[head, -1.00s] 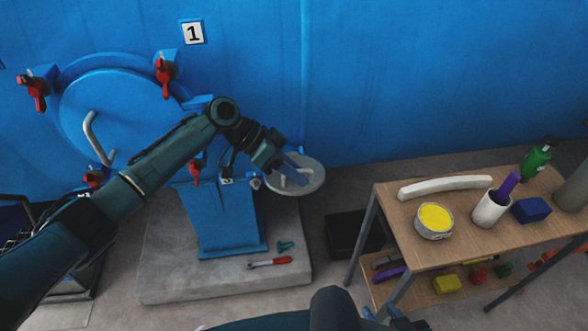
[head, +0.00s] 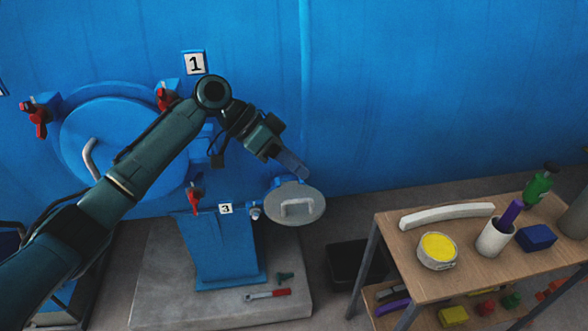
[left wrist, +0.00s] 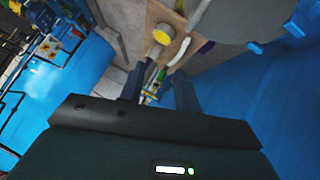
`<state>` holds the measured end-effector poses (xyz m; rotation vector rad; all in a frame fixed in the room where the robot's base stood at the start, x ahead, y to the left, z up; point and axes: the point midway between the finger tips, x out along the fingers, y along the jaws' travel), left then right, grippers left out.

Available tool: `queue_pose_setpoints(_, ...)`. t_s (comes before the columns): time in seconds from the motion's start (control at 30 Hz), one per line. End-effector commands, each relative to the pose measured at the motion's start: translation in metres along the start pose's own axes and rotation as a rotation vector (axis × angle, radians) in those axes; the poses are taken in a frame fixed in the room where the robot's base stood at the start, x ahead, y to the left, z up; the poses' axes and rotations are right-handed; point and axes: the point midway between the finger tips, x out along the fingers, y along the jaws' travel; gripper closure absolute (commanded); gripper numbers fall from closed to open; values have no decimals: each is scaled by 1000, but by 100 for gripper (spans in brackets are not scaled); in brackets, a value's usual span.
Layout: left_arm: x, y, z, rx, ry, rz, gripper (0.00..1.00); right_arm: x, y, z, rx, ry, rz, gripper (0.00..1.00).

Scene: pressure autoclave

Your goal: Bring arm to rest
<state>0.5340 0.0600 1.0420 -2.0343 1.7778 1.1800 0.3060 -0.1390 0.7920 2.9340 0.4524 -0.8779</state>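My left arm reaches in from the left in the head view, with its elbow bent high in front of the blue wall. My left gripper (head: 293,166) is in the air above the round grey lid (head: 314,208), which has a handle and is joined to a blue pedestal (head: 225,250) marked 3. In the left wrist view, the two dark fingers of my left gripper (left wrist: 158,90) stand apart with nothing held between them. The grey lid shows at the top of that view (left wrist: 235,18). My right gripper is not in view.
A big blue round door (head: 115,150) with red-handled clamps is at left, below sign 1 (head: 195,63). A wooden table (head: 455,275) at right holds a yellow-topped tin (head: 438,252), a white cup (head: 494,238) and a blue block (head: 536,238).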

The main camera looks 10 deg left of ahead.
Motion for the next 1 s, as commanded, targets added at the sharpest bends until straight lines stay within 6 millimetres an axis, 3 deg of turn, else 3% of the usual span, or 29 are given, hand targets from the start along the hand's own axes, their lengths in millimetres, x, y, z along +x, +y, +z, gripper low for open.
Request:
queue_pose_setpoints(0.3,2,0,2,0,-1,1,67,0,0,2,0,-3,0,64)
queue_pose_setpoints(0.43,23,6,20,-11,-24,-4,67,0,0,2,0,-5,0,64)
queue_pose_setpoints(0.6,71,25,71,-55,-67,-55,67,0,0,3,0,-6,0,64)
queue_pose_setpoints(0.73,98,43,113,-115,-87,-129,67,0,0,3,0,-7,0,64)
queue_pose_setpoints(0.87,113,63,158,-212,-96,-237,67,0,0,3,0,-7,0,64)
queue_pose_setpoints(1.0,111,85,209,-350,-109,-383,67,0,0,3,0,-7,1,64)
